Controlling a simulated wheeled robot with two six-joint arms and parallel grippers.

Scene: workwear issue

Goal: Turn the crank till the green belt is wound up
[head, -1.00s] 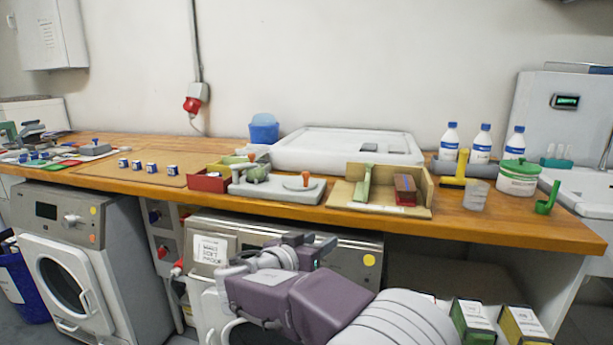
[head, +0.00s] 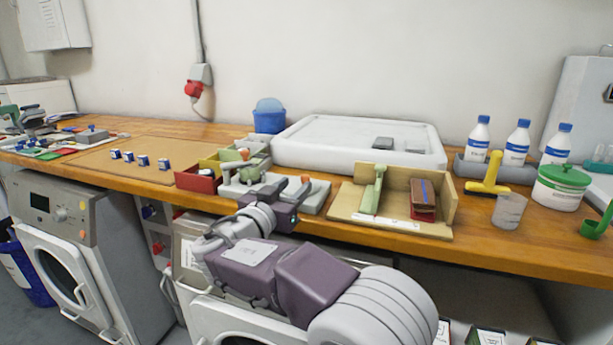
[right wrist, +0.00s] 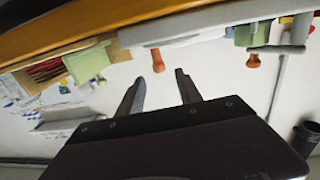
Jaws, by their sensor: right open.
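The winding device is a grey base (head: 318,193) on the wooden bench, with a green belt roll (head: 246,174) at its left part. An orange knob (head: 243,153) stands by the roll and another orange knob (head: 304,180) on the right part; in the right wrist view they show as two orange pegs, the right-part one (right wrist: 158,60) and the roll-side one (right wrist: 253,62). My right gripper (head: 289,193) is in front of the base, hiding part of it. Its fingers (right wrist: 161,88) are open and empty, with the right-part knob beyond the gap, apart from them. My left gripper is not in view.
A red bin (head: 195,181) stands left of the device. A wooden tray (head: 345,205) with a light green piece and a brown-red item stands to its right. A white tray (head: 320,130) lies behind. Bottles, a yellow tool and a tub (head: 560,190) are at the right.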

